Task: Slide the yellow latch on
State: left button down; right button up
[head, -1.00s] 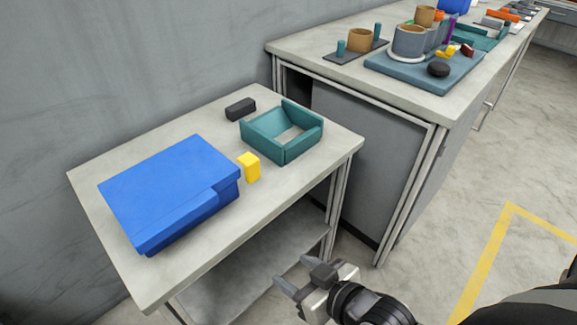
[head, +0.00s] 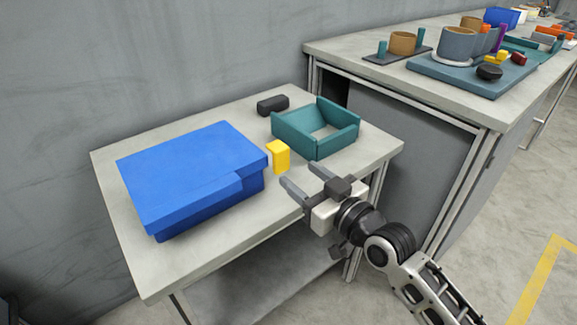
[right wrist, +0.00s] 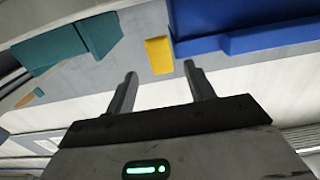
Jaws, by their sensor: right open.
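The yellow latch (head: 278,157) is a small upright block on the table, beside the right side of a blue lidded box (head: 190,180). In the right wrist view the latch (right wrist: 159,55) lies beyond my fingertips, next to the blue box (right wrist: 240,28). I cannot tell whether the latch touches the box. My right gripper (head: 299,180) is open and empty, in front of the latch and apart from it. In the right wrist view its two fingers (right wrist: 160,70) point towards the latch. My left gripper is not in view.
A teal open tray (head: 350,137) stands right of the latch, and a small black block (head: 272,104) lies behind. The table's front edge (head: 235,251) is below my right gripper. A second bench (head: 345,50) with pots and parts stands at the back right.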

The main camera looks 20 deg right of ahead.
aim_at(283, 162)
jog(key=x, duration=0.4)
jog(key=shift+w+a, duration=0.1)
jog(key=shift+w, duration=0.2)
jog(key=shift+w+a, duration=0.1)
jog(key=shift+w, duration=0.05)
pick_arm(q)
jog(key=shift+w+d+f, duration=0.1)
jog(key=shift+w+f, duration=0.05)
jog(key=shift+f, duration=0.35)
